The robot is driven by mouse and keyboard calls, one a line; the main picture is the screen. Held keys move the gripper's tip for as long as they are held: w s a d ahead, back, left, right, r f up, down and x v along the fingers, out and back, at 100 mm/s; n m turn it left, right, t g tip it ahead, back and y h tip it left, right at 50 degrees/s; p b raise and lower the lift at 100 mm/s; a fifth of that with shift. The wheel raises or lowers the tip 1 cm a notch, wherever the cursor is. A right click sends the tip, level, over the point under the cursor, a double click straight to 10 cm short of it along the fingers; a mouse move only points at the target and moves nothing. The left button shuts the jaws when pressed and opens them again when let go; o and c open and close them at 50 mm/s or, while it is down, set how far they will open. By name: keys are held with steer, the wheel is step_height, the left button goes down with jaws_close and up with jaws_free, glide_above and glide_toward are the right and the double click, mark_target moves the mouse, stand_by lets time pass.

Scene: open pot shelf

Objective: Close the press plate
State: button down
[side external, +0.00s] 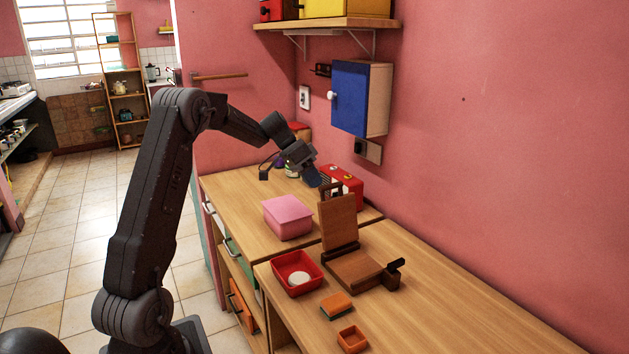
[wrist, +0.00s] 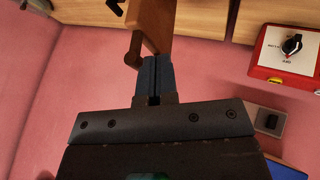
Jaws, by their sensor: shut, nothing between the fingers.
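The wooden press stands on the counter, with its plate (side external: 339,222) raised upright from the flat base (side external: 356,269). A dark handle (side external: 397,264) sticks up at the base's right side. My gripper (side external: 318,181) is at the top of the raised plate, on its far side, beside a dark bracket at the plate's upper edge. In the wrist view my gripper (wrist: 154,63) has its blue-grey fingers together and empty, just below the wooden plate (wrist: 152,22). I cannot tell whether the fingertips touch the plate.
A red box with a dial (side external: 345,183) stands behind. A blue-doored cabinet (side external: 351,98) hangs above. The counter's right side is clear.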

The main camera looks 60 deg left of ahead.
steer(key=shift+d, duration=0.4)
steer(key=shift+d+r, duration=0.1)
steer(key=d+m+y, duration=0.2)
steer(key=d+y, duration=0.7)
steer(key=d, duration=0.7)
steer(key=d+f+y, duration=0.3)
steer(key=f, duration=0.1)
steer(key=d+f+m+y, duration=0.1)
steer(key=d+f+y, duration=0.2)
steer(key=f, duration=0.1)
steer(key=d+f+m+t+y, duration=0.1)
steer(key=d+f+y, duration=0.2)
steer(key=d+f, duration=0.1)
steer(key=shift+f, duration=0.55)
steer(key=shift+f+y, duration=0.3)
steer(key=shift+f, duration=0.05)
steer(key=shift+d+f, duration=0.15)
steer(key=shift+f, duration=0.85)
